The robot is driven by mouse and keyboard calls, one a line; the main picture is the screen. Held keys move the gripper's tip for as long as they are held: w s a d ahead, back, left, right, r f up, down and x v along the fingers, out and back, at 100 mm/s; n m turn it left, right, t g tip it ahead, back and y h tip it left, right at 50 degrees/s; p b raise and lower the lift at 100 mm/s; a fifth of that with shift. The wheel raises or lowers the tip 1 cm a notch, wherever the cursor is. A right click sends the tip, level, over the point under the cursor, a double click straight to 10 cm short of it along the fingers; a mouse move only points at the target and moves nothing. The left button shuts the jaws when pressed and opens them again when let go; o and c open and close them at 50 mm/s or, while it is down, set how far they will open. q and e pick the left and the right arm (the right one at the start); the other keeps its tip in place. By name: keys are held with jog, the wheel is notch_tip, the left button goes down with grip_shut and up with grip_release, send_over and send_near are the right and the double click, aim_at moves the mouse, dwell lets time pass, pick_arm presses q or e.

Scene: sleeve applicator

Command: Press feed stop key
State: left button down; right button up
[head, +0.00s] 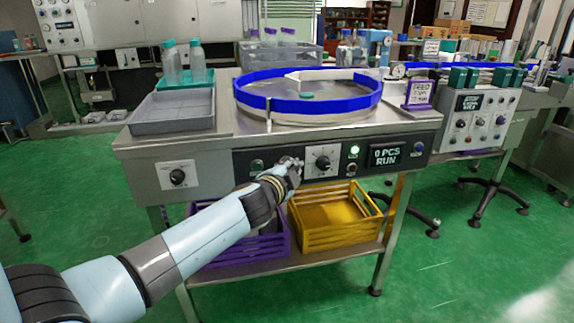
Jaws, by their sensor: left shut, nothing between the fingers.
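The black control panel (238,166) is on the front of the steel feeder table. It carries a display (384,156) reading "0 PCS RUN", a lit green lamp (354,150), a dial on a white plate (323,161), and small round buttons at the left (257,165) and right (352,169). The labels are too small to read, so I cannot tell which is the feed stop key. My left gripper (293,163) is shut and empty in front of the panel, just left of the dial, and hides that part. Whether it touches the panel is unclear. My right gripper is out of view.
A blue-rimmed round bowl (308,113) and a grey tray (172,116) are on the tabletop. A second knob (177,176) is at the left. Purple (240,248) and yellow (335,238) crates sit on the shelf below. Green floor lies open in front.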

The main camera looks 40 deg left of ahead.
pick_arm(q)
jog(key=shift+w+a, duration=0.55)
jog(key=shift+a, duration=0.1)
dwell(0.8)
jog(key=shift+s+d, duration=0.1)
jog(key=shift+d, duration=0.1)
jog(key=shift+s+d, duration=0.45)
dwell(0.4)
jog(key=s+d, duration=0.1)
jog(key=d, duration=0.1)
jog(key=s+d, duration=0.2)
jog(key=shift+s, duration=0.1)
jog(key=shift+a, duration=0.1)
dwell(0.8)
